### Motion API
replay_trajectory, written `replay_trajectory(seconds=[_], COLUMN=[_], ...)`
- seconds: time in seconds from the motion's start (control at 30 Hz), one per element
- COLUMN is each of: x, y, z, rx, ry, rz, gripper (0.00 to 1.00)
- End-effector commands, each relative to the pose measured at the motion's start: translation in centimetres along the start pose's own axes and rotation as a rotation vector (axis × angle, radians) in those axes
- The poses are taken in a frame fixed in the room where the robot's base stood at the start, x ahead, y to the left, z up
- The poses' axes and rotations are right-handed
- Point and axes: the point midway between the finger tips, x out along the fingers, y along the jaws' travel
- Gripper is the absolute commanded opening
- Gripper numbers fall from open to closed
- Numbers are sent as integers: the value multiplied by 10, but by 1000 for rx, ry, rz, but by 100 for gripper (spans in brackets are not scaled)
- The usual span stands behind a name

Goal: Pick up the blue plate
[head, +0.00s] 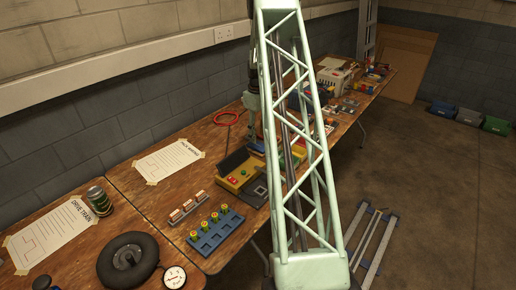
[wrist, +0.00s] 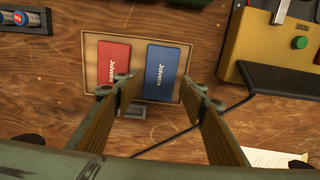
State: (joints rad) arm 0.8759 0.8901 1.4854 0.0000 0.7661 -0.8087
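The blue plate (wrist: 167,70) lies in a shallow tan tray (wrist: 90,45) on the wooden table, its white lettering running lengthwise. A similar red plate (wrist: 115,62) lies beside it on the left, with a narrow gap between them. My gripper (wrist: 161,92) is open and appears empty. In the wrist view its fingers straddle the near part of the blue plate, the left one overlapping the red plate and the right one past the tray's right edge. Its height above the plate is hard to judge. I cannot make out either plate in the head view.
A yellow box with a green button (wrist: 300,42) and a black cable lie close on the right. A dark rack (wrist: 36,20) with red and blue round parts is at upper left. In the head view, my mast hides part of the table; a blue rack (head: 216,232) stands nearer.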

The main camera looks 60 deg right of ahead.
Motion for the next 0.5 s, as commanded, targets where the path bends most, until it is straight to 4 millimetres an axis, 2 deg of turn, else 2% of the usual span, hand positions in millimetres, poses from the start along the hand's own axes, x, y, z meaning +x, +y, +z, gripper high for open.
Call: replay_trajectory(seconds=[0.27,0.5], x=[1,17], y=[0,-1], z=[0,0], rx=[0,0], ry=[0,0], rz=[0,0], gripper=[39,39])
